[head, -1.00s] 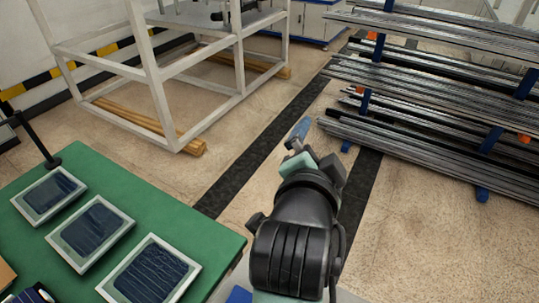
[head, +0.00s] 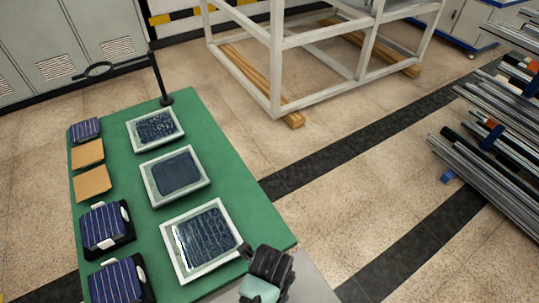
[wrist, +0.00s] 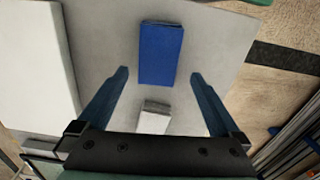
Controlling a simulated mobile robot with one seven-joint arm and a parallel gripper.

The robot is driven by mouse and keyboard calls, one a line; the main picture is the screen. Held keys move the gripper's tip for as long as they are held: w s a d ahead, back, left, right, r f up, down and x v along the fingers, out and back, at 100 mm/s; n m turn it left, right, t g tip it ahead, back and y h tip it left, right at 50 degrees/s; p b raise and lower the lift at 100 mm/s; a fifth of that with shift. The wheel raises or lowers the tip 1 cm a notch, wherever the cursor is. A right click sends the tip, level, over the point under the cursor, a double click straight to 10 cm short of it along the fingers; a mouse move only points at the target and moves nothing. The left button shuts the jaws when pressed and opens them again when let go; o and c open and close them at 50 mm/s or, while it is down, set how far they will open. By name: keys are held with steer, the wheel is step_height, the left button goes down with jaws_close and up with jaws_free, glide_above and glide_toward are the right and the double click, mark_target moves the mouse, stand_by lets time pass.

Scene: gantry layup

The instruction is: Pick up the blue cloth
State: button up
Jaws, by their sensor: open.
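The blue cloth (wrist: 160,55) shows in the wrist view as a folded blue rectangle lying flat on a light grey surface (wrist: 215,45). My gripper (wrist: 160,77) is open, with one finger on each side of the view and the cloth lying between and beyond the fingertips. Nothing is held. I cannot tell the height of the fingertips above the surface. In the head view my arm shows only at the bottom edge, and the cloth and the fingers are not visible there.
A small white block (wrist: 154,118) lies between the fingers, nearer the palm. A large white box-like thing (wrist: 36,70) stands at the left in the wrist view. In the head view, a green table (head: 130,160) holds framed panels (head: 200,240), solar cells and a black stand (head: 160,85).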

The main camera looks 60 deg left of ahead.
steer(key=shift+s+a+f+p, duration=0.1)
steer(key=shift+f+p, duration=0.1)
steer(key=shift+f, duration=1.5)
steer(key=shift+a+f+p, duration=0.1)
steer(key=shift+f+p, duration=0.05)
steer(key=shift+f, duration=1.5)
steer(key=c, duration=1.2)
steer(key=shift+o, duration=0.2)
steer(key=shift+r, duration=0.15)
step_height(320, 180, up, 10)
